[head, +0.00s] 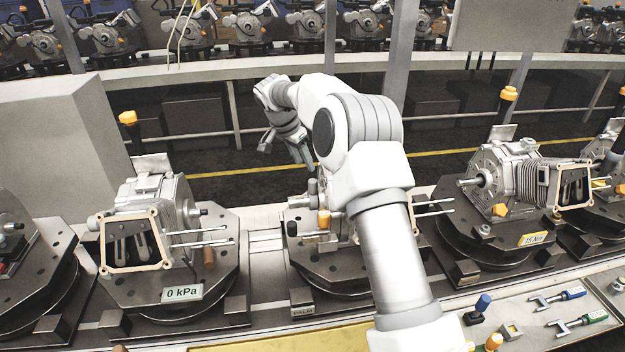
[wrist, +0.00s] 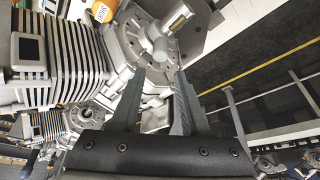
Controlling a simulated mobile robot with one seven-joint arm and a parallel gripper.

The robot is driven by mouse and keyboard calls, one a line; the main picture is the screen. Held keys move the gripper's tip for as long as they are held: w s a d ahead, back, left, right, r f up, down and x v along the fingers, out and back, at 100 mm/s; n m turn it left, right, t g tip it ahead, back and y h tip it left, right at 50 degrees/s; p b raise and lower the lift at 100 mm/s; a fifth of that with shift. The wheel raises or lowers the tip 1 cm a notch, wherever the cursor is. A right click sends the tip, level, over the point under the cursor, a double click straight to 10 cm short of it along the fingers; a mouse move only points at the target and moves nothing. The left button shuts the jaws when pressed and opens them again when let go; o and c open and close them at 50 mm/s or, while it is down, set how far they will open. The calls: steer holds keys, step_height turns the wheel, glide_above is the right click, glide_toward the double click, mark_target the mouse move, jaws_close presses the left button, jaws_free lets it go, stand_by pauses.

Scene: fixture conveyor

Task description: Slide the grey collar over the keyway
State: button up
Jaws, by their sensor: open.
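In the wrist view, a shaft (wrist: 179,17) with a brassy strip along it, which looks like the keyway, sticks out from the round face of a grey engine (wrist: 128,42). A grey ring-like part around the shaft's base looks like the collar (wrist: 160,48); I cannot tell exactly where it ends. My gripper (wrist: 160,75) is open, its two fingers apart and pointing toward the shaft, with nothing clearly held. In the head view my gripper (head: 301,154) hangs above the middle fixture (head: 325,278). My arm hides much of that engine.
An engine on a fixture labelled 0 kPa (head: 182,293) stands at left, another with a yellow tag (head: 532,239) at right. Thin rods stick out from the engines. A rail (head: 235,110) and dark floor with a yellow line are behind.

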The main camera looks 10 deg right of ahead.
mark_target(312, 180)
steer(key=p+x, duration=0.2)
steer(key=x, duration=0.8)
steer(key=shift+f, duration=0.1)
jaws_close()
stand_by(1.1)
